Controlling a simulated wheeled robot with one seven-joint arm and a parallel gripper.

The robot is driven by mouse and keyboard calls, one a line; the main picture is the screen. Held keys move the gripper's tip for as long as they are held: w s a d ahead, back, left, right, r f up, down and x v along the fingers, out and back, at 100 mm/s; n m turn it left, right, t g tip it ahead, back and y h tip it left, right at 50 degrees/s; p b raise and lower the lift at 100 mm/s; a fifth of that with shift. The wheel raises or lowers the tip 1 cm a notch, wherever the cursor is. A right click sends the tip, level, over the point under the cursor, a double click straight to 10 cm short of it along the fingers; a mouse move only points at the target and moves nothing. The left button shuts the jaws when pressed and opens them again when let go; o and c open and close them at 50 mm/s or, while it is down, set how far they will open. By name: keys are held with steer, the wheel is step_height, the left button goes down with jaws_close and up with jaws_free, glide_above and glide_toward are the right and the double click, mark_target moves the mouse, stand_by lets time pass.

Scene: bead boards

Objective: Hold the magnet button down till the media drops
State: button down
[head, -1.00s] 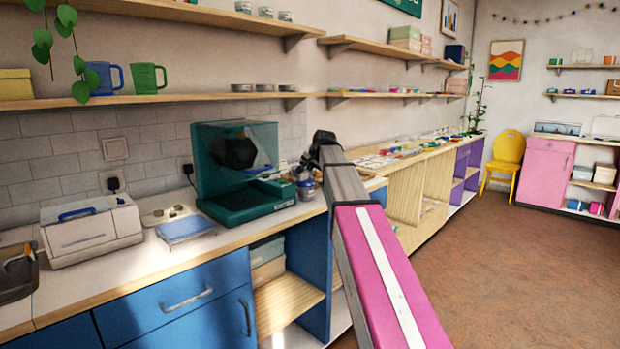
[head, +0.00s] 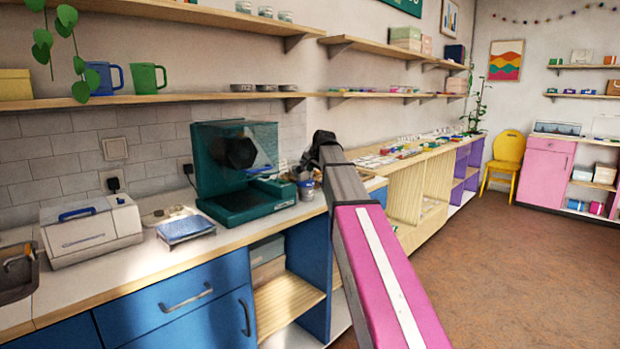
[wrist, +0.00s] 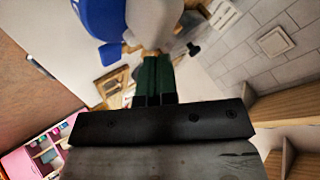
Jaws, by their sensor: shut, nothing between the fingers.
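My gripper (wrist: 152,58) is shut, with its dark green fingers together in the wrist view. Its tips are at or very close to a pale rounded object (wrist: 155,22), with a blue rounded part (wrist: 98,18) beside it. I cannot tell whether they touch. In the head view my arm's dark wrist hides the fingers. A small grey tub (head: 306,188) stands on the counter just left of my wrist. A teal machine (head: 237,207) with a clear cover and dark drum stands left of the tub. I cannot make out a magnet button or any media.
The counter (head: 130,262) also holds a white box-like machine (head: 90,236) and a small blue-topped tray (head: 186,229) at left. A wall shelf (head: 200,97) runs above. Small coloured items cover the counter at right. The brown floor (head: 480,250) is clear.

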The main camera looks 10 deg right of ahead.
steer(key=shift+f, duration=0.2)
steer(key=shift+f, duration=0.2)
steer(key=shift+s+f, duration=0.15)
steer(key=shift+f, duration=0.45)
stand_by(2.1)
steer(key=shift+r, duration=0.15)
stand_by(0.3)
steer(key=shift+r, duration=0.8)
steer(key=shift+r, duration=2.55)
